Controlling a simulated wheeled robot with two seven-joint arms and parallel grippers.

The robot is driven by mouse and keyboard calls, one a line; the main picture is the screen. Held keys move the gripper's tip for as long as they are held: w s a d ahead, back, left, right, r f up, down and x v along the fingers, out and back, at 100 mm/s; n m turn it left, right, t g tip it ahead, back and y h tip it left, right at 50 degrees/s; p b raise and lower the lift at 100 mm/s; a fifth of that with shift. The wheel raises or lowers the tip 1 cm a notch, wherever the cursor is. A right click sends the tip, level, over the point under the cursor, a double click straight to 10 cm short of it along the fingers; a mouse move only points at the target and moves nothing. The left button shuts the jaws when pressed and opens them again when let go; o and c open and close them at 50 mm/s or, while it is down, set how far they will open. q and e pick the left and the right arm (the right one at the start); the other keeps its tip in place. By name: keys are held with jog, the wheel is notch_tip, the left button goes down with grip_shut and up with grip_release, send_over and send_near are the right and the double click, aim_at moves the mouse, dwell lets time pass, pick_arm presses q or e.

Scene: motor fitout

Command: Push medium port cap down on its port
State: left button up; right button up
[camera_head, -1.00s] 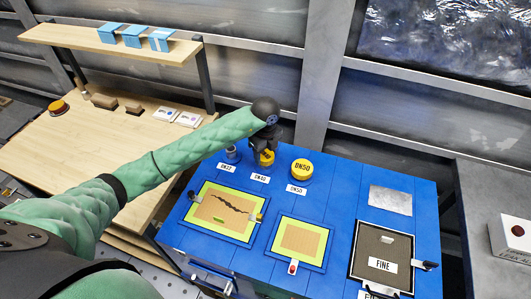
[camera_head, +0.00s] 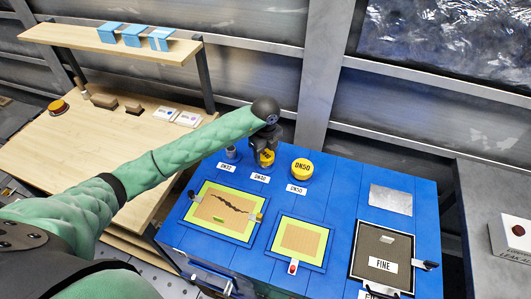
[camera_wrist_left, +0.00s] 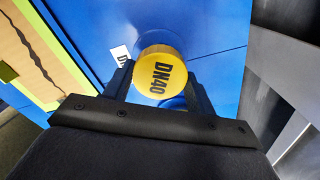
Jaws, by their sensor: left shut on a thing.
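The medium port cap is yellow and marked DN40; it shows in the left wrist view (camera_wrist_left: 160,74) between my gripper's fingers and in the head view (camera_head: 265,158). My left gripper (camera_head: 266,150) is shut on this cap, above the blue top behind the DN40 label (camera_head: 260,178). In the left wrist view my left gripper (camera_wrist_left: 160,92) has a finger on each side of the cap. The port under the cap is hidden, so I cannot tell whether the cap is fully down. My right gripper is not in view.
A larger yellow DN50 cap (camera_head: 302,169) sits close to the right. A small grey DN32 port (camera_head: 231,152) stands to the left. Framed panels (camera_head: 299,241) and a FINE plate (camera_head: 383,265) cover the front of the blue top (camera_head: 341,200). A wooden bench (camera_head: 120,150) adjoins at left.

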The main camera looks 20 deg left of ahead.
pick_arm(q)
jog(key=shift+f+b, duration=0.5)
jog(key=shift+f, duration=0.15)
dwell(1.3)
jog(key=o, duration=1)
